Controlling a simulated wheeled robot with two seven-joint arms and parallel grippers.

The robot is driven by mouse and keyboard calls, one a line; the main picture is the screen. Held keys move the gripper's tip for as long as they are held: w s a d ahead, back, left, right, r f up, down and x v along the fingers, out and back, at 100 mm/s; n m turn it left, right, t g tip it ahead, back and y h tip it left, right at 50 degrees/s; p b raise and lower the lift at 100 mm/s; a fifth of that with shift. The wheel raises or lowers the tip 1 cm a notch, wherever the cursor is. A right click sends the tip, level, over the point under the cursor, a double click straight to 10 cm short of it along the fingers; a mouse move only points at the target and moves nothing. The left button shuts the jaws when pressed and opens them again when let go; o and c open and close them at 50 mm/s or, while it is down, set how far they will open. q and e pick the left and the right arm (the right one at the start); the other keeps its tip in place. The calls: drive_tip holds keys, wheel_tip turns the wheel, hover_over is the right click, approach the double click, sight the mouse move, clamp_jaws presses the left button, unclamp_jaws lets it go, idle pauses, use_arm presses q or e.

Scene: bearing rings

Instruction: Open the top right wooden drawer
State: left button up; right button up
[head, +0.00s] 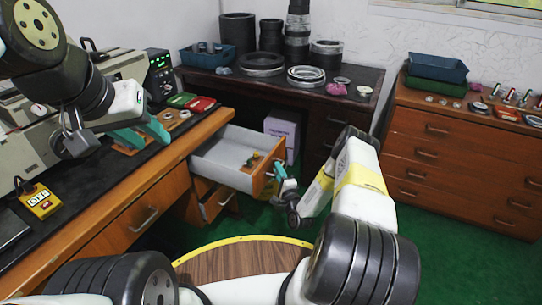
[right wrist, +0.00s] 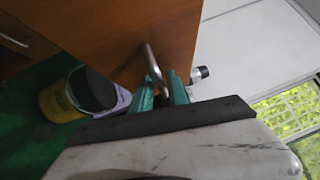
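The top right wooden drawer (head: 222,154) of the desk on the left is pulled well out, showing its pale interior. In the right wrist view, the brown drawer front (right wrist: 115,30) carries a metal handle (right wrist: 152,60). My right gripper (head: 283,177) is at this front; in the wrist view its teal fingers (right wrist: 165,88) lie on both sides of the handle, close against it. My left gripper (head: 141,134) is open and empty, above the desktop, away from the drawer.
A lower drawer (head: 218,203) sits below the open one. A lilac box (head: 283,130) stands behind the drawer. A dark table (head: 335,112) with black rings is at the back, a wooden dresser (head: 445,150) at right. Green floor (head: 440,245) is free between.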

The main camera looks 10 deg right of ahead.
drive_tip(key=s+d, duration=0.1)
drive_tip(key=s, duration=0.6)
drive_tip(key=shift+s+f, duration=0.35)
drive_tip(key=shift+f, duration=0.1)
drive_tip(key=shift+d, duration=0.1)
